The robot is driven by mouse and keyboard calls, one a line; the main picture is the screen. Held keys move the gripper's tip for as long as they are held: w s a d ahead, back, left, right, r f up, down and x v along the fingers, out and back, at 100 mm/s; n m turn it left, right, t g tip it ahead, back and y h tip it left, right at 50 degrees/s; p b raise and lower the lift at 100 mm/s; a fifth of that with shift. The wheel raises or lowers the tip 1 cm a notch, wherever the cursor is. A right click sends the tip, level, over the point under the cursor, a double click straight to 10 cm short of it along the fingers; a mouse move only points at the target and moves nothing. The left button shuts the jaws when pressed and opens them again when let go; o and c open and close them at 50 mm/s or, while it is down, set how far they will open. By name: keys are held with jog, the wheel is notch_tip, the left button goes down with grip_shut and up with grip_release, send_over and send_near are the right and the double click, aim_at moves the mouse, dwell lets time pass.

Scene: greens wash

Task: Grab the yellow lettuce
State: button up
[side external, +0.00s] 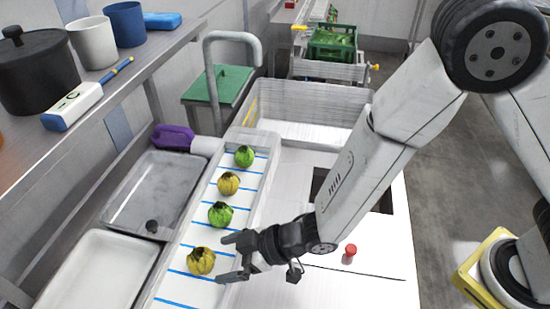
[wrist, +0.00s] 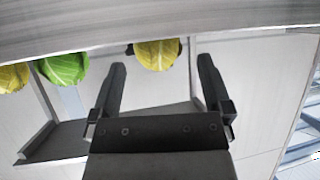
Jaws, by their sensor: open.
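In the side external view, two yellow lettuces and two green ones stand in a row on the white, blue-striped conveyor. The nearer yellow lettuce (side external: 201,261) sits at the front end of the row. The farther yellow lettuce (side external: 228,183) is between the green lettuces (side external: 220,214) and (side external: 244,156). My gripper (side external: 235,257) is open and empty, just right of the nearer yellow lettuce, with its fingers pointing toward it. In the wrist view, a yellow lettuce (wrist: 157,54) shows ahead between the open fingers (wrist: 160,80). A green lettuce (wrist: 63,68) and another yellow one (wrist: 13,77) are to the left.
The conveyor (side external: 176,284) has a raised wall along its edge. A white bin (side external: 310,105) stands at the conveyor's far end. Grey and white sinks (side external: 98,270) lie to the left. A red button (side external: 351,249) is on the white surface right of my gripper.

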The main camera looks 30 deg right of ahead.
aim_at(209, 255)
jog(key=shift+w+a+f, duration=0.3)
jog(key=shift+a, duration=0.15)
jog(key=shift+x, duration=2.6)
jog(key=shift+w+r, duration=0.1)
jog(key=shift+w, duration=0.05)
jog(key=shift+c, duration=0.2)
jog(key=c, duration=1)
jog(key=shift+r, duration=0.2)
jog(key=shift+r, duration=0.9)
jog(key=s+d+r, duration=0.9)
jog(key=s+r, duration=0.1)
jog(key=shift+s+r, duration=0.35)
jog(key=shift+r, duration=0.05)
